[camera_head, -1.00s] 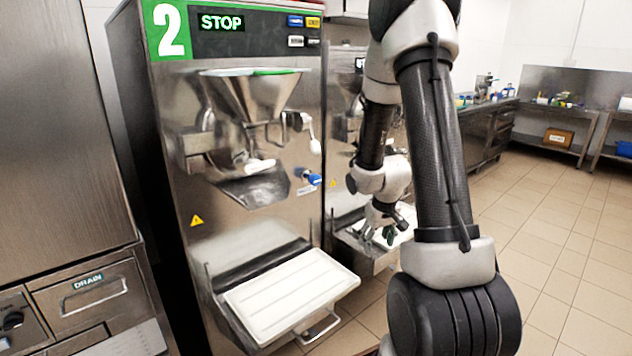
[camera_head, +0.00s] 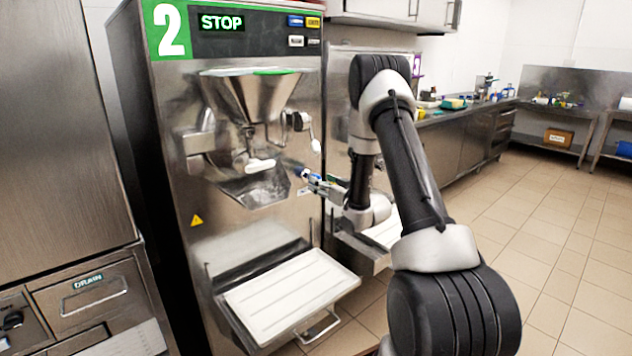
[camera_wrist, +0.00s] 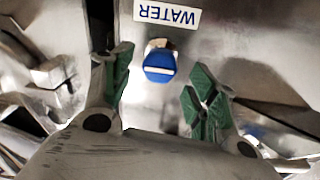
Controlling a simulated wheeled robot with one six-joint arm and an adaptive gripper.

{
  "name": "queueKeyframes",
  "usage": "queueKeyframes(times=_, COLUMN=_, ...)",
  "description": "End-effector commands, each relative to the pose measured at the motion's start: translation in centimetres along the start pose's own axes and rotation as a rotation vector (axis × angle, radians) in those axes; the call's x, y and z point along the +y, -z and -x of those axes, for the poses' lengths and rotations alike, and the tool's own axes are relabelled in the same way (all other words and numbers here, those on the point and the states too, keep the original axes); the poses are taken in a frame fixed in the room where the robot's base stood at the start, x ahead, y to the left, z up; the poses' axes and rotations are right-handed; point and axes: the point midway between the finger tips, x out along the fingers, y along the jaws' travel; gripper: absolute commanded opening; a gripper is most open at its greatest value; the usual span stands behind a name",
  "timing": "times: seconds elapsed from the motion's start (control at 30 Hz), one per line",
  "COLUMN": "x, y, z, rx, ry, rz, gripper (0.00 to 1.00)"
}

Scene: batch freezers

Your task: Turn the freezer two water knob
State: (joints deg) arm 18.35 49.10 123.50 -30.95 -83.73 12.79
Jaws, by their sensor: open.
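Freezer two (camera_head: 215,225) is a steel machine with a green "2" sign and a STOP display. Its blue water knob (camera_head: 301,172) sits on the front panel, to the right of the spout. In the wrist view the blue knob (camera_wrist: 159,65) has a white line across it and lies beside an upside-down WATER label (camera_wrist: 167,13). My gripper (camera_head: 314,180) is at the knob from the right in the head view. In the wrist view my gripper (camera_wrist: 157,98) is open, with a green-padded finger on each side of the knob's line.
A white tray (camera_head: 290,290) juts out below the spout (camera_head: 255,185). A lever with a white handle (camera_head: 313,130) hangs above the knob. Another steel machine (camera_head: 345,75) stands behind my arm. The tiled floor (camera_head: 530,220) at right is clear.

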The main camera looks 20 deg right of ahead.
Motion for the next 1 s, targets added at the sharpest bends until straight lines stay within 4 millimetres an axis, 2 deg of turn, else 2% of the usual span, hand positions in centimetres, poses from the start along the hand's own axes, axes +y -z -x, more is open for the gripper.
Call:
queueKeyframes(times=0.1, x=-0.1, y=0.0, z=-2.0, rx=0.001, ry=0.001, rz=0.001, gripper=0.58)
queueKeyframes(times=0.23, x=0.0, y=0.0, z=-3.3, rx=-0.001, ry=0.000, rz=0.001, gripper=0.58)
queueKeyframes(times=0.57, x=0.0, y=0.0, z=-3.8, rx=-0.001, ry=-0.001, rz=0.000, gripper=0.58)
queueKeyframes(times=0.83, x=0.0, y=0.0, z=-3.8, rx=-0.001, ry=-0.001, rz=0.000, gripper=0.12)
queueKeyframes(times=1.0, x=0.0, y=0.0, z=-3.8, rx=-0.001, ry=-0.001, rz=0.004, gripper=0.12)
